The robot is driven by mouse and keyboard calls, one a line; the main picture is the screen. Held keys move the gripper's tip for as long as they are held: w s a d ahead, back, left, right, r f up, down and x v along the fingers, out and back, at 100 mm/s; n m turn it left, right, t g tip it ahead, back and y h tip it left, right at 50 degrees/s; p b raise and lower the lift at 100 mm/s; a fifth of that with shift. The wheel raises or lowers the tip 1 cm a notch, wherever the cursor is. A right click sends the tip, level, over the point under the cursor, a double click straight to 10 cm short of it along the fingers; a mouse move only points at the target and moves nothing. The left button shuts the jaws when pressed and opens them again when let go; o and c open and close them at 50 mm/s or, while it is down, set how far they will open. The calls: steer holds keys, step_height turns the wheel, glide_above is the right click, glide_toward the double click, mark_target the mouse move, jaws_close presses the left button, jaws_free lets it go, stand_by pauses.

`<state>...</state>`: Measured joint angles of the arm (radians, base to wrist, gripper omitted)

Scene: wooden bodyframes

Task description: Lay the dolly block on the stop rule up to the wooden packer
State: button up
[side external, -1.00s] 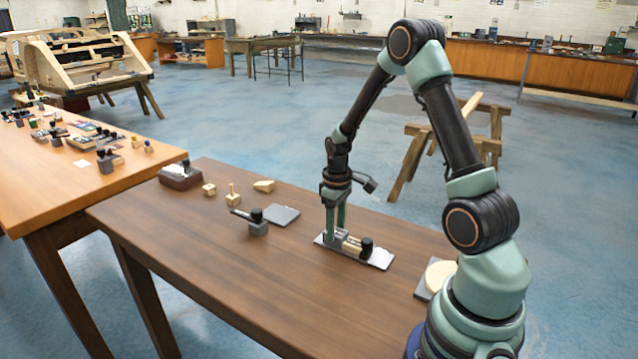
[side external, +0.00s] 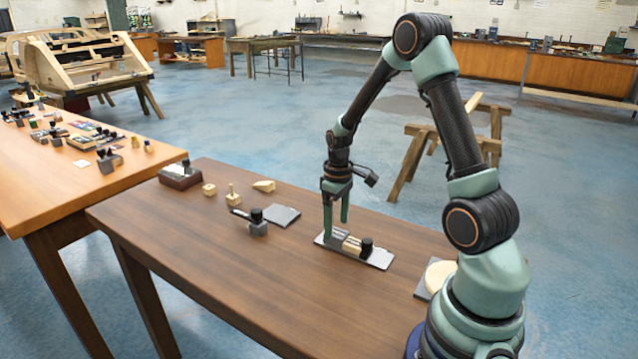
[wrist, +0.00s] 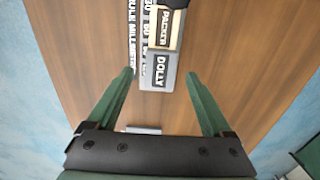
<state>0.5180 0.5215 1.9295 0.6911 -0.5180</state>
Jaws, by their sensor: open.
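The grey dolly block (wrist: 160,72), with its DOLLY label, lies on the stop rule (side external: 381,261), near the rule's left end in the side view. Its end looks to be against the wooden packer (wrist: 165,28), with no clear gap between them. The packer also shows in the side view (side external: 352,246). In the wrist view, the printed rule (wrist: 134,25) runs along the left of the blocks. My gripper (side external: 336,230) is open, its fingers spread on either side of the dolly block and apart from it in the wrist view (wrist: 159,75).
A black knob (side external: 366,246) stands on the rule beyond the packer. A grey block with a dark handle (side external: 258,225), a dark plate (side external: 282,216) and several small wooden pieces stand farther left. A round pale piece (side external: 440,274) lies near my base. The table front is clear.

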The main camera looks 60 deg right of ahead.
step_height(320, 180, up, 10)
steer(key=shift+r, duration=0.2)
steer(key=s+a+r+t, duration=0.2)
steer(key=a+r, duration=0.3)
steer(key=a, duration=0.5)
steer(key=s+a+r+t, duration=0.3)
steer(key=s+a+r, duration=0.1)
steer(key=a, duration=0.5)
steer(key=shift+a+r+t, duration=0.3)
steer(key=shift+a+r, duration=0.1)
steer(key=shift+r, duration=0.2)
steer(key=shift+s, duration=0.1)
